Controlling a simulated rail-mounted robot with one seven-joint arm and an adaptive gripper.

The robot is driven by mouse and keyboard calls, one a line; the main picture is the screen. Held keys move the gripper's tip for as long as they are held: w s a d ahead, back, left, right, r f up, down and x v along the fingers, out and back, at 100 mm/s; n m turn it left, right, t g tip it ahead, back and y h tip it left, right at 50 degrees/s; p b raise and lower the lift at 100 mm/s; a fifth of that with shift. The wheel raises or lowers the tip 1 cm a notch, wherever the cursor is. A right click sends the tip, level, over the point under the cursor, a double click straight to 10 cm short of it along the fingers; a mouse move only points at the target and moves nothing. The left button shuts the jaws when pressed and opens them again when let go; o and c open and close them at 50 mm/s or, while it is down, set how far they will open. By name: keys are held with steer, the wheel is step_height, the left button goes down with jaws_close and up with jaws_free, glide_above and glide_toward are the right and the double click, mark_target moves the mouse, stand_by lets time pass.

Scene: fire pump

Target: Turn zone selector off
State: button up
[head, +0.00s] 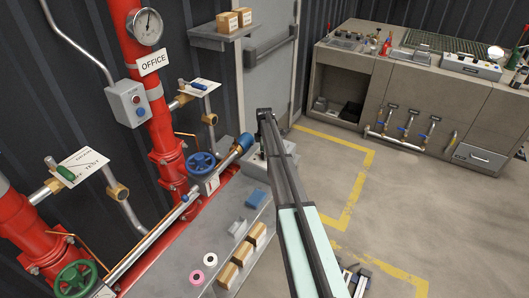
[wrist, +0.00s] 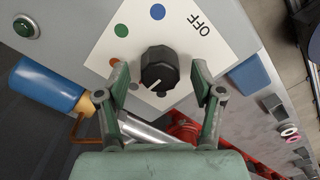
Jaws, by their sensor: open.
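The zone selector is a black knob (wrist: 158,70) on a white plate (wrist: 178,38) with coloured dots and the word OFF at its upper right. The knob's white pointer line is at its lower left, away from OFF. My gripper (wrist: 160,76) is open, with one green finger on each side of the knob and visible gaps on both sides. In the head view, a grey box (head: 250,163) stands at the far end of the bench, beneath the end of my arm; the knob is hidden there.
A green indicator (wrist: 26,27) and a blue cylinder (wrist: 47,84) are left of the plate. Red pipes (head: 150,95) with a blue valve wheel (head: 202,163) run along the left wall. The bench (head: 262,222) holds small boxes. Floor to the right is mostly clear.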

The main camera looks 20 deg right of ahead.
steer(key=shift+f, duration=0.25)
steer(key=c, duration=1.1)
steer(key=shift+c, duration=0.2)
